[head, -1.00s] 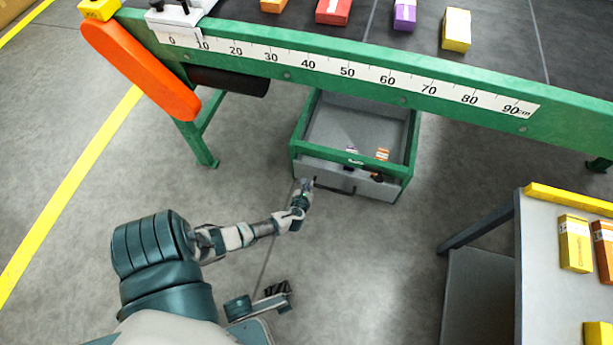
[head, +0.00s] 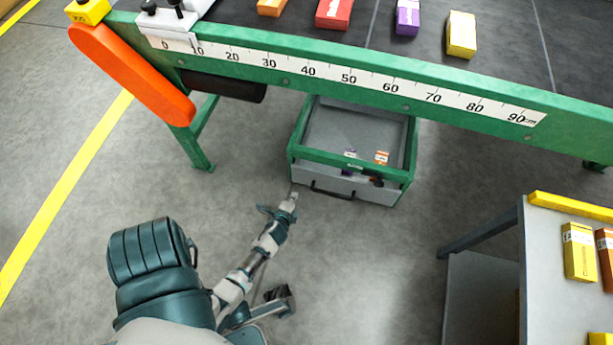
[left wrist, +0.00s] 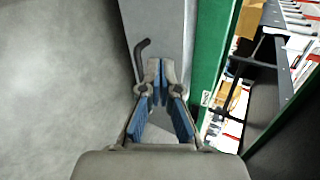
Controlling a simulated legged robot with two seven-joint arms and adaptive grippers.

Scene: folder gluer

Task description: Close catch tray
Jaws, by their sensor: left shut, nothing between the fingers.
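The catch tray (head: 295,152), a grey drawer with a green rim, sticks out from under the green machine frame in the head view. Its grey front has a dark bar handle (head: 332,193). My left gripper (head: 293,194) is at the left end of this front, left of the handle. In the left wrist view my left gripper (left wrist: 163,72) is shut and empty, its fingertips over the grey front panel (left wrist: 158,22), beside the handle (left wrist: 141,58) and apart from the green rim (left wrist: 213,60). I cannot tell whether it touches the front. My right gripper is not identifiable.
A purple-and-white carton (head: 350,153) and an orange carton (head: 381,157) are in the tray. A green beam with a scale (head: 350,78) runs above it. A side table (head: 548,290) with cartons stands at right. The floor before the tray is clear.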

